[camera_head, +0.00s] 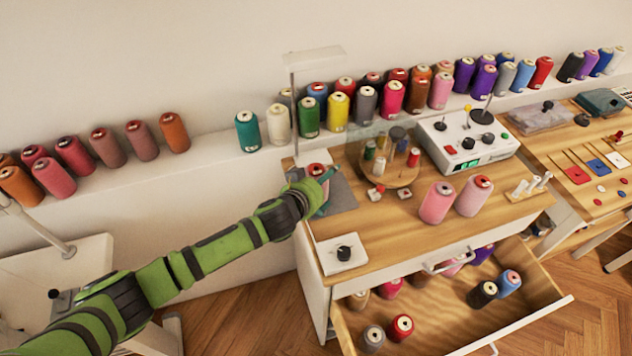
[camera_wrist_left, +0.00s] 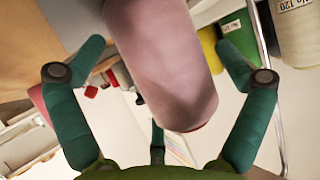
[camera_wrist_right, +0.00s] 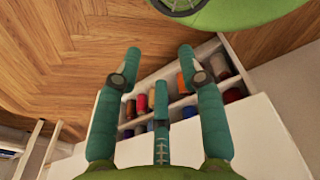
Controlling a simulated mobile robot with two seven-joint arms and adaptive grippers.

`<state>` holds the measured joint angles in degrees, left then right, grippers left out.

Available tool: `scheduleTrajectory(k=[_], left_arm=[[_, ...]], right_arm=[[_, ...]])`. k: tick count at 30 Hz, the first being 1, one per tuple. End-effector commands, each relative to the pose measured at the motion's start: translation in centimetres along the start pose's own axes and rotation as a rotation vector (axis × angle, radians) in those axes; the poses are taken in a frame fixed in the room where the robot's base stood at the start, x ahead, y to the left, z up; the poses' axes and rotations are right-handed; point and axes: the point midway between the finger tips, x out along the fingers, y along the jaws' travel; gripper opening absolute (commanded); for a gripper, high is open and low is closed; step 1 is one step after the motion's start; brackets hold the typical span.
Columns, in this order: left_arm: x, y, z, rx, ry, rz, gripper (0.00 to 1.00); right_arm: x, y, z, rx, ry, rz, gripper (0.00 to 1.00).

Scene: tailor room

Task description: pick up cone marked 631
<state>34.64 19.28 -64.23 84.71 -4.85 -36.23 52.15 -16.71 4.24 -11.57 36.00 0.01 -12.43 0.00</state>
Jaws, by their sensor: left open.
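A dusky pink cone (camera_wrist_left: 168,65) fills the middle of the left wrist view, between the spread fingers of my left gripper (camera_wrist_left: 160,60). A gap shows between the cone and the finger on the right. In the head view my left gripper (camera_head: 318,182) is at the left end of the wooden table, around a cone (camera_head: 316,169) with a red top, mostly hidden by the fingers. No number 631 is readable on any cone. My right gripper (camera_wrist_right: 157,65) is open and empty in the right wrist view, above the floor and a compartment of cones.
Two pink cones (camera_head: 437,202) stand on the wooden table top (camera_head: 390,225), near a round spool stand (camera_head: 389,175) and a white control box (camera_head: 465,145). A thin post with a lamp-like arm (camera_head: 314,58) rises beside my left gripper. The open drawer (camera_head: 430,325) holds several cones.

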Motion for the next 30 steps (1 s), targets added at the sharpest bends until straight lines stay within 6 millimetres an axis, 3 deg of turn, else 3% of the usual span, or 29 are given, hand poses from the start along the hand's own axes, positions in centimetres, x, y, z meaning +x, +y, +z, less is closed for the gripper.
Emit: scheduleTrajectory(k=[6,9,11,14,15,23,30], left_arm=[[0.0,0.0,0.0,0.000,0.000,0.001,1.00],[0.0,0.0,0.0,0.000,0.000,0.001,0.60],[0.0,0.0,0.0,0.000,0.000,0.000,0.39],[0.0,0.0,0.1,0.000,-0.001,0.000,0.39],[0.0,0.0,0.0,0.000,0.000,0.001,0.33],[-0.1,0.0,-0.2,-0.001,0.000,0.000,0.33],[-1.3,0.0,-2.5,-0.001,0.006,0.002,0.33]], right_arm=[[0.0,0.5,0.5,-0.002,-0.008,0.007,0.40],[0.0,0.6,0.8,-0.002,-0.015,0.007,0.40],[0.0,0.5,1.1,-0.002,-0.019,0.007,0.40],[-0.1,0.5,1.5,-0.002,-0.026,0.006,0.40],[-0.1,0.5,1.6,-0.001,-0.027,0.006,0.40],[0.0,0.5,1.6,-0.001,-0.027,0.006,0.40],[0.3,0.5,1.5,0.000,-0.025,0.006,0.40]])
